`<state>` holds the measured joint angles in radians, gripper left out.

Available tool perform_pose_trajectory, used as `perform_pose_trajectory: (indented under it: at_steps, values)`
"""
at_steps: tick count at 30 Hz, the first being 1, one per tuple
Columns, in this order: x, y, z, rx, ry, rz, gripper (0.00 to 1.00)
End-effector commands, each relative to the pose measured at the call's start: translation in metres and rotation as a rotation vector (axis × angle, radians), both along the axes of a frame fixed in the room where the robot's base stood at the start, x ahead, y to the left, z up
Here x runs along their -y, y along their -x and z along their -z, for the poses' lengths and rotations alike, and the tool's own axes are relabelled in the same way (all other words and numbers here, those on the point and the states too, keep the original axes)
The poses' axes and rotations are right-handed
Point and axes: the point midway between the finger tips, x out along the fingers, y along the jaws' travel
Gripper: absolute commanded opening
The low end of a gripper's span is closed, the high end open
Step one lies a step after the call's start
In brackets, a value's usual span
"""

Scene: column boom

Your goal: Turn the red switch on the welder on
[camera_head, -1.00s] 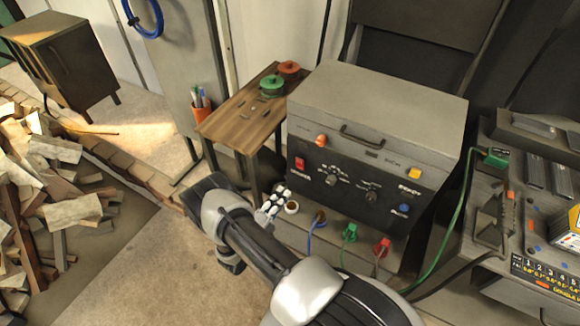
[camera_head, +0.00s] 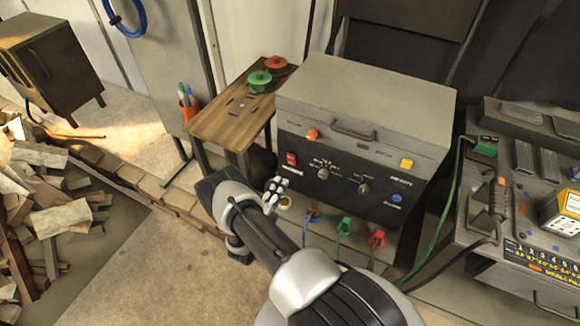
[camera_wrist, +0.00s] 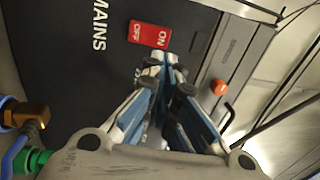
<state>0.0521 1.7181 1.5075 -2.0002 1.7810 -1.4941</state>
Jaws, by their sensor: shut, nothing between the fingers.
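The welder (camera_head: 370,104) is a grey box with a black front panel. Its red switch (camera_head: 291,158) sits at the panel's upper left. In the wrist view the red switch (camera_wrist: 149,34) shows sideways, with ON and OFF lettering and a large MAINS label beside it. I cannot tell which side is pressed in. My gripper (camera_head: 276,190) is below the switch in the head view, in front of the panel's lower left. In the wrist view my gripper (camera_wrist: 162,62) is shut and empty, its fingertips just beside the switch; contact is not clear.
An orange knob (camera_head: 311,135) is above the switch. Blue, green and red plugs (camera_head: 376,239) with cables stick out low on the welder. A small wooden table (camera_head: 232,122) stands left of it. A grey bench (camera_head: 530,200) with equipment is at right. A wood pile (camera_head: 55,215) lies at far left.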

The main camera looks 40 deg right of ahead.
Motion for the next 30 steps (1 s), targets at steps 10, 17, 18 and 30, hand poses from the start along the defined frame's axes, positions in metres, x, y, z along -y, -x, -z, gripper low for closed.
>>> perform_pose_trajectory:
  at_steps: [10, 17, 18, 30]
  values:
    - [0.062, -0.025, -0.011, 0.003, 0.0, 0.003, 0.0]
    - [0.076, -0.031, -0.014, 0.001, 0.0, 0.0, 0.0]
    - [0.077, -0.032, -0.014, 0.001, 0.0, 0.0, 0.0]
    - [0.08, -0.033, -0.02, -0.009, -0.028, 0.0, 0.0]
